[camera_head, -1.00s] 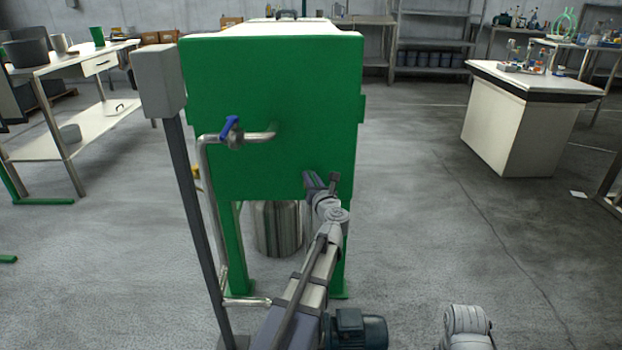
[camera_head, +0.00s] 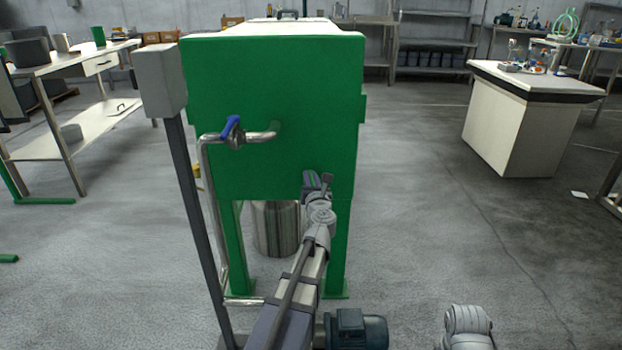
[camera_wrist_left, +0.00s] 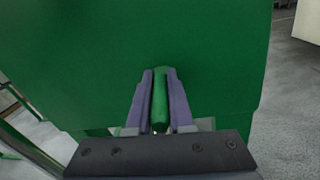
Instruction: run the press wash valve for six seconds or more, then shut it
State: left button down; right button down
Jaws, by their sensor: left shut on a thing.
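The green press (camera_head: 270,110) stands in front of me. A valve with a blue lever (camera_head: 231,129) sits on a steel pipe (camera_head: 210,210) at the left of its front face. I cannot tell from its slant whether it is open or shut. My left gripper (camera_head: 318,180) is in front of the lower right of that face, well right of and below the lever. In the left wrist view its fingers (camera_wrist_left: 159,100) are shut on a green rod-like thing (camera_wrist_left: 160,98), with the green panel behind.
A steel drum (camera_head: 276,228) stands under the press. A grey post with a box (camera_head: 160,80) rises at the left. A dark blue motor (camera_head: 352,330) is low in front. A white bench (camera_head: 515,125) stands at the right, with open floor between.

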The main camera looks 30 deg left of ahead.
pick_arm(q)
jog(key=c, duration=0.8)
grip_release()
jog(key=shift+s+d, duration=0.1)
jog(key=v, duration=0.7)
jog(key=shift+s+d, duration=0.2)
jog(key=shift+s, duration=0.05)
